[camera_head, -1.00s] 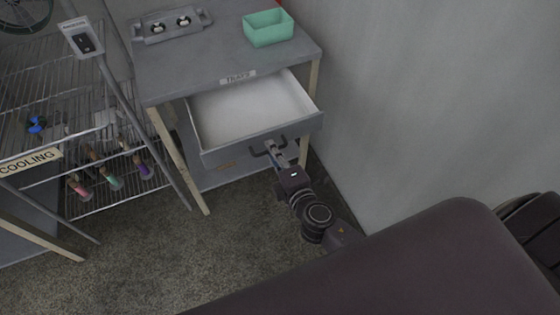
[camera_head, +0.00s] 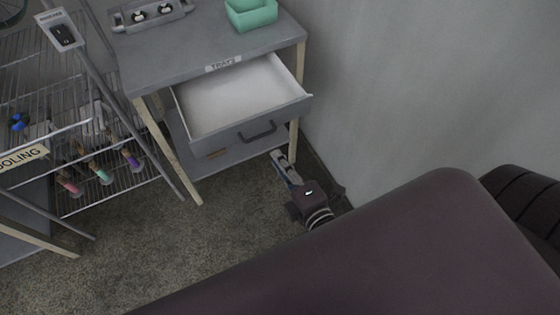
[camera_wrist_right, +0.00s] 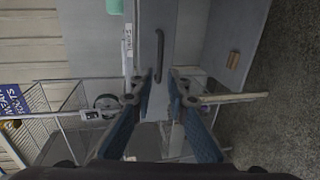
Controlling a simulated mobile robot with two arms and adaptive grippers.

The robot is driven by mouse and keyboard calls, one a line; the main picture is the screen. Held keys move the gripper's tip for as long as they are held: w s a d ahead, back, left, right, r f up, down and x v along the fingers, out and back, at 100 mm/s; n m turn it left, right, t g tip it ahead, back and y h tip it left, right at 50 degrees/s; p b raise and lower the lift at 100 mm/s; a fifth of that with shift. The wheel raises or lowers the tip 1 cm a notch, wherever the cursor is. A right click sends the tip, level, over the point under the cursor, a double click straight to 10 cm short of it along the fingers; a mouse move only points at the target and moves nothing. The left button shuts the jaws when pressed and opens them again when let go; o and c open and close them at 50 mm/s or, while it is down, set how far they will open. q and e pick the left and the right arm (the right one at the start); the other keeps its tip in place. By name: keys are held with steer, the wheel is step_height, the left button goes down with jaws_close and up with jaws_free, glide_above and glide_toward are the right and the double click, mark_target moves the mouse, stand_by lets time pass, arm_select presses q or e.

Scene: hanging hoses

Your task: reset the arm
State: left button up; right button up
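My right gripper (camera_head: 281,160) is in front of the cabinet, below and to the right of the drawer handle (camera_head: 258,131). It is apart from the handle and holds nothing. In the right wrist view, its two blue-padded fingers (camera_wrist_right: 162,82) stand apart with a gap between the tips. The dark handle (camera_wrist_right: 159,55) shows ahead of that gap. My left arm and gripper are not in view.
The drawer (camera_head: 235,92) of the grey cabinet (camera_head: 215,35) is pulled out and looks empty. A green bin (camera_head: 252,14) stands on top. A wire rack (camera_head: 100,185) with coloured items is at left. A wall (camera_head: 420,90) is close at right; floor lies in front.

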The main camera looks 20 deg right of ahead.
stand_by(0.3)
steer(key=s+d+f+m+g, duration=0.2)
steer(key=s+f, duration=0.1)
steer(key=f, duration=0.7)
steer(key=s+d+f+m+g+h, duration=0.1)
steer(key=s+f+m+g, duration=0.2)
steer(key=f, duration=0.7)
steer(key=s+d+f+m+g, duration=0.15)
steer(key=s+f, duration=0.25)
steer(key=f, duration=0.6)
steer(key=s+f+m+g, duration=0.4)
steer(key=s+f, duration=0.4)
steer(key=s, duration=0.4)
steer(key=s+d+f+m+g, duration=0.1)
steer(key=s+f+m+g, duration=0.3)
steer(key=s+f, duration=0.5)
steer(key=s+m, duration=0.1)
steer(key=s, duration=0.2)
steer(key=shift+f, duration=0.25)
